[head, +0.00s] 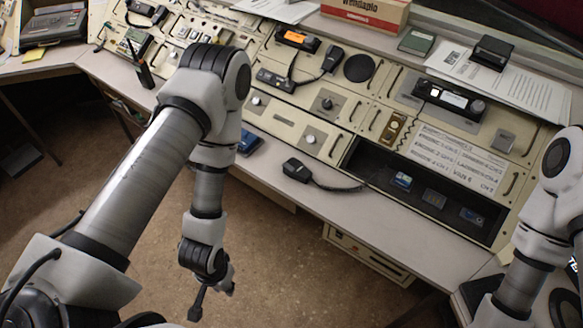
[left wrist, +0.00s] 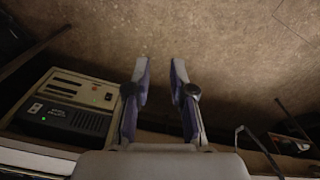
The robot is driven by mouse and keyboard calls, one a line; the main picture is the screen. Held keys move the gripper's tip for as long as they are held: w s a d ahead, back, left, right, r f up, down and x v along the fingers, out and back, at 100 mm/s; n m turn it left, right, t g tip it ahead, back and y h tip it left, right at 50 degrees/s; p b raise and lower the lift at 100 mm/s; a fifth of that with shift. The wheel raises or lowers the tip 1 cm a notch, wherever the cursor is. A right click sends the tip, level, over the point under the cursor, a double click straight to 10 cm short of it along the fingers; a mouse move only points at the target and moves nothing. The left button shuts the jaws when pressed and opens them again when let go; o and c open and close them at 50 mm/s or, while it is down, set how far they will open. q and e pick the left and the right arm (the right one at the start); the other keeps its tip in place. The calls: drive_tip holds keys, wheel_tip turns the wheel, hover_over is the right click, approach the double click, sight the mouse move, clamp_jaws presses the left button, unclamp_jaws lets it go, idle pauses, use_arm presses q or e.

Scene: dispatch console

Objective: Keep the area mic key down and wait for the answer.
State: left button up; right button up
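My left gripper (head: 212,298) hangs low in front of the console, over the floor and away from the desk. Its two fingers are apart and empty in the left wrist view (left wrist: 160,70). My right arm comes in at the right edge; its gripper is outside the view. No label picks out the area mic key. A black hand mic (head: 296,170) with a cord lies on the desk ledge. Another black hand mic (head: 333,58) and a dark handset (head: 275,80) lie on the sloped console panel (head: 230,52). Neither gripper touches any of them.
The desk ledge (head: 385,218) runs along the console front, with an open dark bay (head: 420,190) above it. Papers (head: 500,80) and a box (head: 365,12) lie at the back. In the left wrist view, a beige equipment unit (left wrist: 75,105) stands left of the fingers.

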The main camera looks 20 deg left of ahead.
idle(0.4)
use_arm(q)
drive_tip(key=shift+c, duration=1.3)
drive_tip(key=shift+s, duration=0.25)
clamp_jaws()
drive_tip(key=w+d+r+m+t+h+b, duration=0.1)
drive_tip(key=w+r+m+t+h+b, duration=0.15)
drive_tip(key=w+b, duration=1.15)
drive_tip(key=w+r+m+t+b, duration=0.1)
drive_tip(key=w+r+t, duration=0.5)
drive_tip(key=w+r, duration=0.8)
drive_tip(key=shift+w+a+b, duration=0.2)
drive_tip(key=shift+w+b, duration=0.55)
drive_tip(key=shift+w, duration=0.4)
